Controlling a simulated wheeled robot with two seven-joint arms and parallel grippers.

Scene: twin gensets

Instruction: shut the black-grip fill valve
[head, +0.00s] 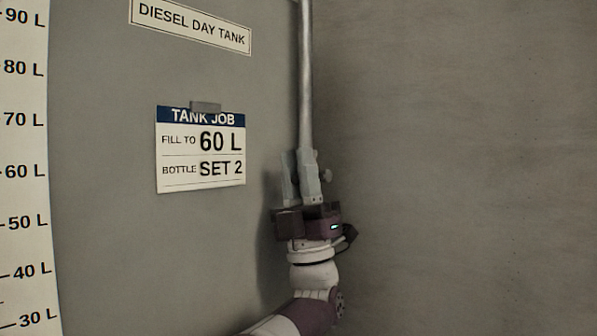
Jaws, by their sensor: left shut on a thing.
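A grey vertical pipe (306,75) runs down the right side of the diesel day tank (95,240). My left gripper (302,165) is at the lower visible end of the pipe, fingers pointing up. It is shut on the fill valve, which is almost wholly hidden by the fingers. The black grip itself cannot be made out, nor which way the valve is turned. My right gripper is not in view.
A job card (201,158) on the tank reads fill to 60 L, bottle set 2. A litre scale (22,145) stands at the left edge. A name plate (190,22) reads diesel day tank. A bare grey wall (470,160) fills the right.

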